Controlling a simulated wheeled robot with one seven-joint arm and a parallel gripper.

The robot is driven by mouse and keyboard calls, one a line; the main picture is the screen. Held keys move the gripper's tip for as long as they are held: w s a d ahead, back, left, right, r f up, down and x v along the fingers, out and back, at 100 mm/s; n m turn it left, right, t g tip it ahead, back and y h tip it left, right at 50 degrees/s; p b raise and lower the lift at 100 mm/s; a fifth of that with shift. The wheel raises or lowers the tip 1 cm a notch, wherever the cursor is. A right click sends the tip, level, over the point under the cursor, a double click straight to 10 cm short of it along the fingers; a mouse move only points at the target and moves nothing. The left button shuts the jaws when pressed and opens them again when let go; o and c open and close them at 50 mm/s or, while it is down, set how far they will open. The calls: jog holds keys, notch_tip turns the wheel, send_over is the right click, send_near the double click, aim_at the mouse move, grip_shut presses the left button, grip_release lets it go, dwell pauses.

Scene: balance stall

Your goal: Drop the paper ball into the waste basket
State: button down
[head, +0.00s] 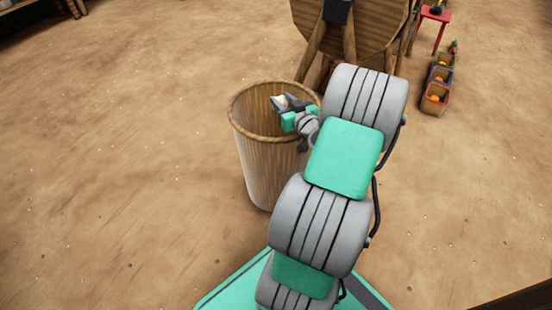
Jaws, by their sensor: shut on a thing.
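The waste basket (262,165) is a tall, round wooden bin standing on the floor near the middle of the head view. Its open top faces up, and its bottom inside is hidden. My gripper (282,103) is over the basket's mouth, reaching in from the right. It is shut on the paper ball (279,101), a small whitish lump between the fingertips. My arm hides part of the basket's right side. I cannot tell the exact height of the ball above the rim.
A wooden stand with a large round panel (350,30) is just behind the basket. Several small crates (434,99) and a red stool (436,14) stand at the back right. The sandy floor to the left is clear.

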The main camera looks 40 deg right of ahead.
jog(key=c, duration=0.9)
grip_release()
jog(key=shift+o, duration=0.2)
jog(key=p+v, duration=0.2)
jog(key=v, duration=0.5)
jog(key=shift+s, duration=0.4)
jog(key=shift+a+r, duration=0.1)
